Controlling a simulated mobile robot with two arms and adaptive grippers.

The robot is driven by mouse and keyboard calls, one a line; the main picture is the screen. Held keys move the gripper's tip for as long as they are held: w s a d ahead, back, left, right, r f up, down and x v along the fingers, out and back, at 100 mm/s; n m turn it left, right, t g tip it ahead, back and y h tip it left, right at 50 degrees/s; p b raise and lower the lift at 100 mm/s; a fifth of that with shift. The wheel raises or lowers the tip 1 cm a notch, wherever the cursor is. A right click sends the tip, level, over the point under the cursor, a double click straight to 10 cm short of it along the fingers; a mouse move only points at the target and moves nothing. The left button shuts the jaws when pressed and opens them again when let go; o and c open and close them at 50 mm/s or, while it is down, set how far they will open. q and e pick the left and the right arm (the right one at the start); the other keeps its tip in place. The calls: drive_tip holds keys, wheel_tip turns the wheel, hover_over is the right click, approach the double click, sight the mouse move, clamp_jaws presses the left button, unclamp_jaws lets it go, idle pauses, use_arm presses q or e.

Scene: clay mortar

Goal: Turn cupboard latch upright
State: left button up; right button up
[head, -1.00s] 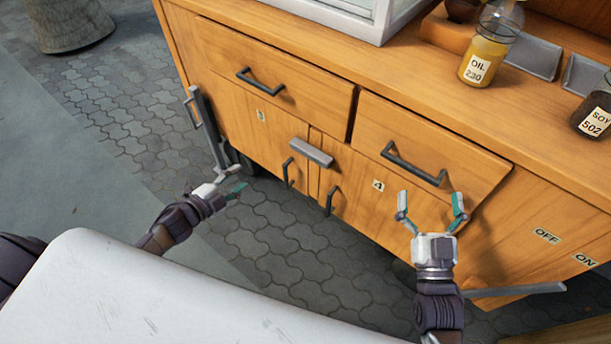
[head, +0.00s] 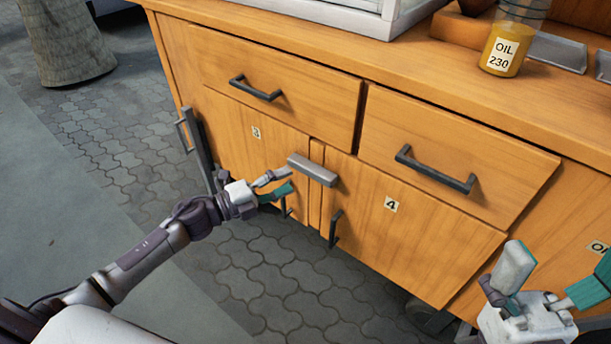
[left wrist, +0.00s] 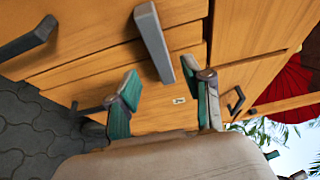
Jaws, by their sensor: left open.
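The cupboard latch (head: 312,169) is a grey bar lying crosswise over the seam between the two cupboard doors, below the drawers. It also shows in the left wrist view (left wrist: 153,42), just beyond the fingertips. My left gripper (head: 278,183) is open, beside the latch's left end; the head view does not settle whether they touch. In the left wrist view its fingers (left wrist: 160,80) are spread and nothing is between them. The door labelled 3 (head: 235,135) and the door labelled 4 (head: 410,235) are closed. My right gripper (head: 555,275) is open and empty at the lower right.
Dark handles sit on the left drawer (head: 254,89), the right drawer (head: 435,170) and low on the doors (head: 335,228). A grey upright bar (head: 200,150) stands at the cupboard's left side. An oil jar (head: 507,45) is on the top.

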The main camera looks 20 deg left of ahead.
sight(306, 173)
use_arm(q)
drive_tip(key=x, duration=0.6)
drive_tip(key=shift+w+d+b, duration=0.1)
drive_tip(key=shift+b, duration=0.3)
drive_tip(key=shift+c, duration=0.2)
clamp_jaws()
